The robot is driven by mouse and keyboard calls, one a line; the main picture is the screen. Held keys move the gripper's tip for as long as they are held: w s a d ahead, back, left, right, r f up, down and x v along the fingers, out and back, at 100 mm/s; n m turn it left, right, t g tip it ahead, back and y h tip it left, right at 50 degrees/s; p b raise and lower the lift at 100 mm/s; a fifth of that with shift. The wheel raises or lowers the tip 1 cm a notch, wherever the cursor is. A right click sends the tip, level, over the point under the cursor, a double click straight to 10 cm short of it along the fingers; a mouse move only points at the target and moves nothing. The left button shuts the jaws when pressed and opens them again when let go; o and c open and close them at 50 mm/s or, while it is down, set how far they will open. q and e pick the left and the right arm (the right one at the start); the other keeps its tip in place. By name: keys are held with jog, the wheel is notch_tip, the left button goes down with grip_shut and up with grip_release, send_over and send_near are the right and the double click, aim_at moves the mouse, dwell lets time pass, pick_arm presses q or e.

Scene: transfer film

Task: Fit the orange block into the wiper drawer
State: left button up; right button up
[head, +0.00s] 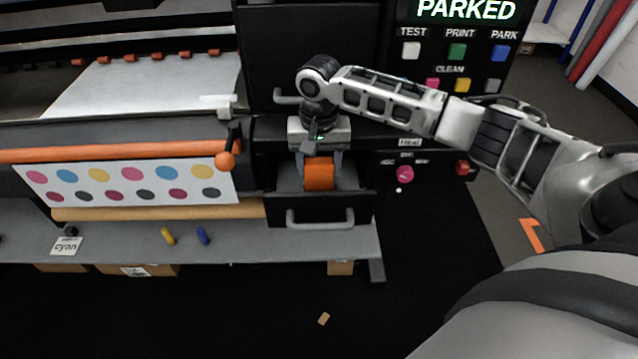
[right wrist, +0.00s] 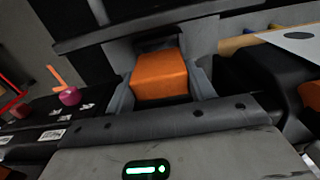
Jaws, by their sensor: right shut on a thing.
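The orange block (head: 319,175) is held between the fingers of my right gripper (head: 320,168), which points down over the open wiper drawer (head: 318,218). In the head view the block's lower part sits at or inside the drawer's opening; I cannot tell whether it touches the drawer floor. The right wrist view shows the orange block (right wrist: 160,76) between the grey fingers of the right gripper (right wrist: 160,90), with part of the drawer beyond it. My left gripper is not in view.
The printer's control panel (head: 458,50) reads PARKED. A pink knob (head: 405,174) and red button (head: 462,168) are right of the drawer. A printed sheet (head: 130,182) hangs at left. A shelf (head: 110,225) holds a yellow piece (head: 168,236) and blue piece (head: 203,236).

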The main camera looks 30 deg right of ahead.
aim_at(319, 181)
notch_tip(319, 181, down, 4)
jog(key=shift+f, duration=0.4)
jog(key=o, duration=1)
jog(key=shift+f, duration=0.15)
